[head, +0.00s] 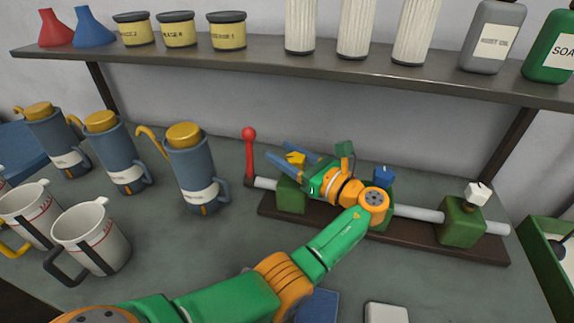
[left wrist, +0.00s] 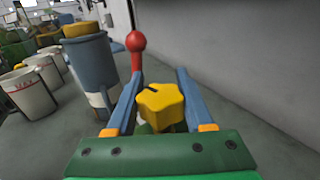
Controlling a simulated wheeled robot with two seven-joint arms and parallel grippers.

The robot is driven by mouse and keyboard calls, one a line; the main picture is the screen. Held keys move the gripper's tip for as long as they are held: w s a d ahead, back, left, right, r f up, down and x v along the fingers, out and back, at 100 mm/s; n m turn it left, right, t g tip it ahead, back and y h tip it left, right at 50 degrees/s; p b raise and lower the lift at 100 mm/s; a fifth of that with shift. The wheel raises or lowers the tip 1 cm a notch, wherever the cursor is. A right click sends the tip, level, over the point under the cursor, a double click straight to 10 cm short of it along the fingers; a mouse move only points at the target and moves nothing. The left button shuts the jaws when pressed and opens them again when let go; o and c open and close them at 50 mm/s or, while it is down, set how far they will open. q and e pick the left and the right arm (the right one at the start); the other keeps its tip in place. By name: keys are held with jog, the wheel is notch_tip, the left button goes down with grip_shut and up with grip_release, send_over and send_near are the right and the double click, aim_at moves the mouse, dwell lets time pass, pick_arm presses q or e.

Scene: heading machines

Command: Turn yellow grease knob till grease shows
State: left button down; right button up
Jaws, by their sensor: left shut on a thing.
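The yellow grease knob (head: 296,158) is a lobed cap with a dark mark on top. It sits on the leftmost green block of a dark base board and also shows in the left wrist view (left wrist: 160,103). My left gripper (head: 281,157) is shut on it, with one blue finger on each side in the left wrist view (left wrist: 160,75). A blue knob (head: 383,175) and a white knob (head: 478,193) top the other green blocks along the grey shaft (head: 418,213). I see no grease around the yellow knob; its lower part is hidden. My right gripper is not in view.
A red-ball lever (head: 249,150) stands just left of the knob. Several blue-grey grease cans (head: 193,175) and white jugs (head: 92,240) stand at the left. A shelf (head: 270,60) with tins and bottles runs above. A green tray (head: 548,265) lies at the right.

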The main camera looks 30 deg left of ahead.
aim_at(303, 165)
pick_arm(q)
jog(key=shift+s+f+n+g+b, duration=0.15)
jog(key=shift+n+g+b, duration=0.25)
jog(key=shift+g+b, duration=0.3)
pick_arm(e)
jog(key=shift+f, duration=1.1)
pick_arm(q)
jog(key=shift+c, duration=1.5)
grip_release()
jog(key=shift+a, duration=0.1)
jog(key=d+b, duration=0.1)
jog(key=d, duration=0.1)
jog(key=d+b, duration=0.4)
jog(key=shift+s+d+f, duration=0.2)
jog(key=shift+s, duration=0.2)
jog(key=shift+s+d+r+b, duration=0.1)
jog(key=shift+d+r+b, duration=0.05)
jog(key=shift+d+b, duration=0.2)
jog(key=shift+r, duration=0.1)
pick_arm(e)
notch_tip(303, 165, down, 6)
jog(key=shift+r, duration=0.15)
pick_arm(q)
jog(key=shift+r, duration=0.1)
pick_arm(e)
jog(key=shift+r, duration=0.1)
